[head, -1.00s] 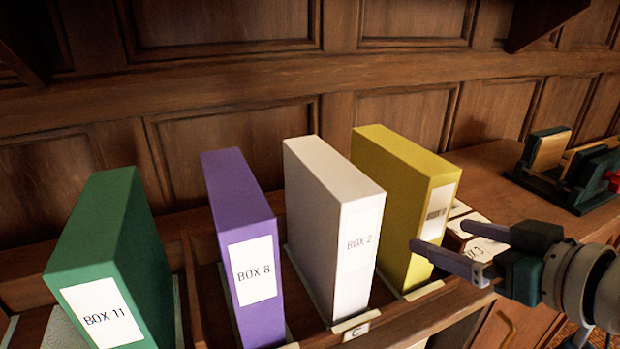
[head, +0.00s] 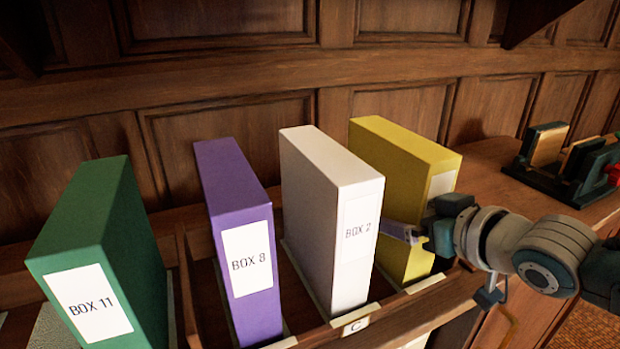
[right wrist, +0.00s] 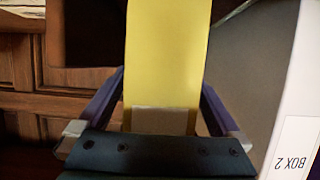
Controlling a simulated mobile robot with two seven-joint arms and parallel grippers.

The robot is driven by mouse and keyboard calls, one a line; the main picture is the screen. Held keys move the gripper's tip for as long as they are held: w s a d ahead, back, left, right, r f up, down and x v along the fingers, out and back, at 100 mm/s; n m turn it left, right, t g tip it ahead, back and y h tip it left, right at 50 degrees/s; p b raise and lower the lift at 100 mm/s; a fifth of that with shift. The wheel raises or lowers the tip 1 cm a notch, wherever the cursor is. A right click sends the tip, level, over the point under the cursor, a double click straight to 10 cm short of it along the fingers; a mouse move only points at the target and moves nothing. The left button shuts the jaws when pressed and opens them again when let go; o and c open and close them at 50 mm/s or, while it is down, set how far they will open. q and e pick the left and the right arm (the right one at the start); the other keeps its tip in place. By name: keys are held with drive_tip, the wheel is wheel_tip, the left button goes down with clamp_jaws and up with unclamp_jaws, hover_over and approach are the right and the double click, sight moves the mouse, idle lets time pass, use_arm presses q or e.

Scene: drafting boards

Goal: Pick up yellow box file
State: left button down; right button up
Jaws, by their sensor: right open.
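The yellow box file (head: 405,150) stands upright at the right end of the row of files, beside the white file. My right gripper (head: 402,232) is in front of its label side, partly covering its lower front. In the right wrist view the yellow box file (right wrist: 166,55) lies between the two fingers of my open right gripper (right wrist: 165,105), with its pale label low between them. I cannot tell whether the fingers touch it. My left gripper is not in view.
The white BOX 2 file (head: 328,215) stands close on the left of the yellow one. A purple BOX 8 file (head: 240,235) and a green BOX 11 file (head: 105,255) stand further left. A dark rack (head: 565,170) sits on the wooden top at right.

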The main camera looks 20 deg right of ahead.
clamp_jaws()
idle(0.8)
drive_tip(key=shift+w+r, duration=0.1)
drive_tip(key=shift+r, duration=0.05)
